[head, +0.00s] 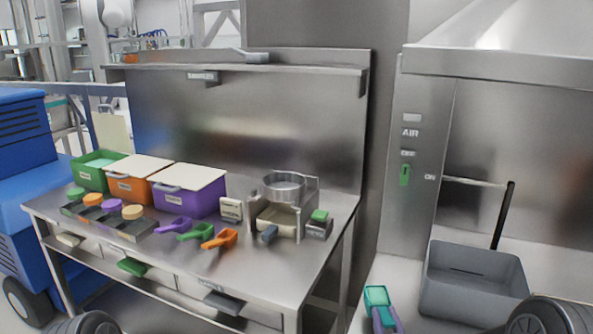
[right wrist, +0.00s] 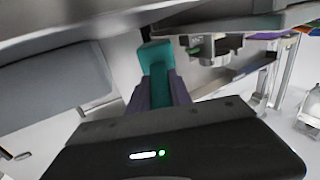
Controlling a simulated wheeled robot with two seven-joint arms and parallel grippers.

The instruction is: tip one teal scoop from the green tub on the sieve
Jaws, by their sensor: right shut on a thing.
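The teal scoop (head: 376,295) is at the bottom of the head view, right of the bench. My right gripper (head: 384,320) is shut on it; in the right wrist view the teal scoop (right wrist: 156,58) stands out between the purple-grey fingers. I cannot tell whether the scoop holds anything. The green tub (head: 88,178) stands open at the bench's far left, with pale teal stuff inside. The round metal sieve (head: 285,187) sits on a stand at the bench's right, well apart from the scoop. My left gripper is not in view.
Orange (head: 130,188) and purple (head: 190,203) lidded tubs stand beside the green one. Purple, green and orange scoops (head: 220,238) lie along the bench front. A tray (head: 110,225) holds several coloured round pieces. A grey bin (head: 474,285) stands under the hood at right.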

